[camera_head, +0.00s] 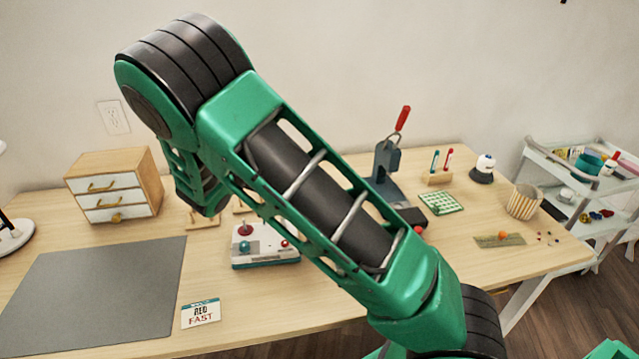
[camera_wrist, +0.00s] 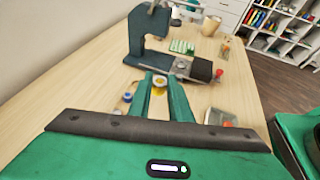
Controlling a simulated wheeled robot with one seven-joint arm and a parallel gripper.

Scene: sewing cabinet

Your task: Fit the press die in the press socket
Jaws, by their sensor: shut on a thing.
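The press (camera_head: 385,165) is a dark blue-grey frame with a red-handled lever, standing at the back of the table in the head view. In the wrist view its frame (camera_wrist: 148,35) rises ahead of my gripper. A round pale metal seat, seemingly the press socket (camera_wrist: 183,63), lies on its base. My gripper (camera_wrist: 160,80) is shut on a small pale and yellow piece, seemingly the press die (camera_wrist: 159,84). The die appears in front of the press base, short of the socket in the picture; its height is unclear. In the head view my arm hides the gripper and die.
A dark block with a red knob (camera_wrist: 219,73) extends from the base's right end. A green checked pad (camera_head: 441,203) lies beside the press. A control box (camera_head: 265,262) with coloured knobs stands nearer. A grey mat (camera_head: 95,290) and small drawers (camera_head: 115,190) are left.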

